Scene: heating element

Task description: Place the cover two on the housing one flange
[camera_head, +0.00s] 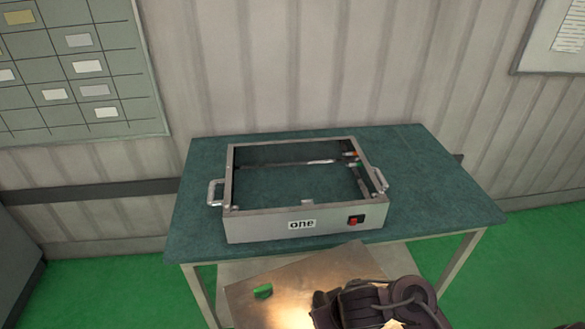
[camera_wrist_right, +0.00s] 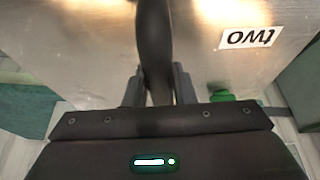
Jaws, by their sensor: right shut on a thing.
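The housing one (camera_head: 262,228) is an open grey metal box on the table, labelled "one", with a red switch on its front and a handle on each side. The cover two (camera_head: 290,285) is a flat metal plate at the bottom of the head view, nearer to me than the housing and apart from it in the picture. Its "two" label shows upside down in the right wrist view (camera_wrist_right: 205,75). My right gripper (camera_wrist_right: 158,88) is shut on the cover's dark handle (camera_wrist_right: 154,40). My right wrist hides part of the cover in the head view. My left gripper is out of view.
The dark green table (camera_head: 440,190) has free room right of the housing. A small green part (camera_head: 263,291) sits on the cover's left side. A heating rod (camera_head: 300,163) spans the housing's inside. A corrugated wall with a grey board (camera_head: 80,70) stands behind.

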